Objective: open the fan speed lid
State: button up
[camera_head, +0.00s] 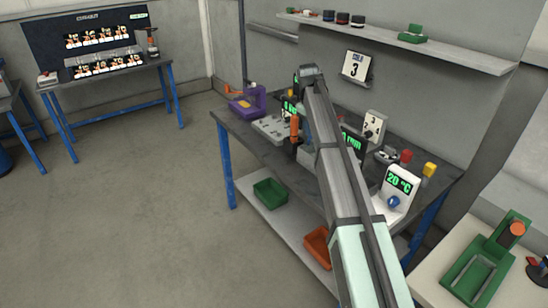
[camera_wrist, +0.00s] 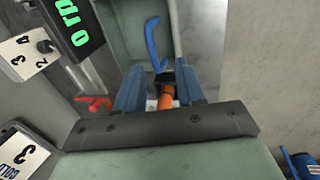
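The black fan speed display with green "rpm" text (camera_wrist: 75,25) is at the upper left of the wrist view. In the head view its box (camera_head: 352,141) is partly covered by my arm. I cannot clearly make out the fan speed lid. A blue hooked handle (camera_wrist: 152,45) stands beyond my fingertips in the wrist view; I cannot tell what it belongs to. My gripper (camera_wrist: 161,84) has its two blue fingers apart. An orange cylinder with a dark end (camera_wrist: 167,98) shows between them, with no clear contact.
A white card with a dial (camera_wrist: 25,50) and a "COLD 3" card (camera_wrist: 20,152) are on the left in the wrist view. A red hook (camera_wrist: 93,103) lies left of my fingers. In the head view a white 20 °C unit (camera_head: 398,190) stands on the crowded bench, right of my arm.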

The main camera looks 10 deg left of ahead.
notch_tip(320, 180, up, 8)
jog(key=s+a, duration=0.1)
jog(key=s+a+f+t, duration=0.1)
jog(key=a+f, duration=0.5)
jog(key=f, duration=0.4)
jog(key=s+a+f+t+y, duration=0.1)
jog(key=a+f, duration=0.5)
jog(key=f, duration=0.5)
jog(key=shift+s+a, duration=0.25)
jog(key=shift+c, duration=0.5)
